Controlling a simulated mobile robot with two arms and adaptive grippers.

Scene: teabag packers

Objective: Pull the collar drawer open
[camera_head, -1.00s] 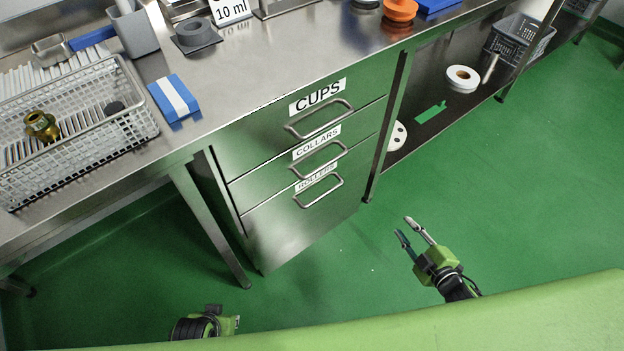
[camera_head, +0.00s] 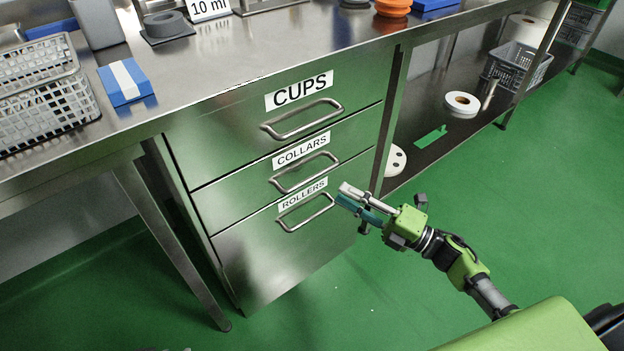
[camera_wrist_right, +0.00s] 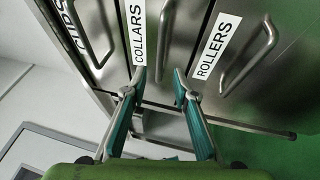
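The collar drawer (camera_head: 235,190) is the middle of three steel drawers, shut flush, with a COLLARS label and a bar handle (camera_head: 304,173). Its label (camera_wrist_right: 138,30) also shows in the right wrist view, near the upper middle. My right gripper (camera_head: 342,194) is open and empty. In the head view its fingertips are just right of and below the collar handle, near the right end of the rollers handle. In the right wrist view the two fingers (camera_wrist_right: 159,74) stand apart, pointing at the collar drawer front. I cannot tell whether they touch it. My left gripper is out of view.
The cups drawer (camera_head: 220,130) above and the rollers drawer (camera_head: 260,260) below are shut, each with its own handle. The counter (camera_head: 230,55) overhangs the cabinet, and a table leg (camera_head: 165,235) stands at left. Green floor in front is clear.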

